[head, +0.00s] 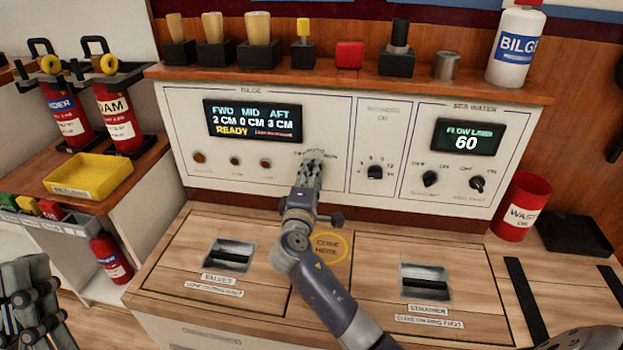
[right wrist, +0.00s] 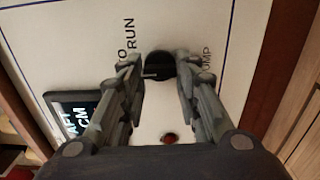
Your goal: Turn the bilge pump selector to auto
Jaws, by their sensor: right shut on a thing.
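The bilge panel (head: 270,175) carries the selector, a black round knob (right wrist: 163,66) with a pale mark, in the right wrist view. Printed words sit on both sides of it; "RUN" and "UMP" are legible, the rest is partly hidden. My right gripper (head: 312,163) reaches the panel and hides the knob in the head view. In the right wrist view its fingers (right wrist: 160,75) stand on both sides of the knob, shut on it. Which position the knob points to is unclear. My left gripper (head: 28,305) hangs at the lower left, away from the panel; its opening is unclear.
The bilge display (head: 252,120) reads 2, 0 and 3 CM and READY. Other knobs (head: 375,172) sit to the right, near a sea water display (head: 465,135). Below are the valves hatch (head: 230,255) and strainer hatch (head: 425,283). Plugs and a bottle (head: 514,45) line the shelf.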

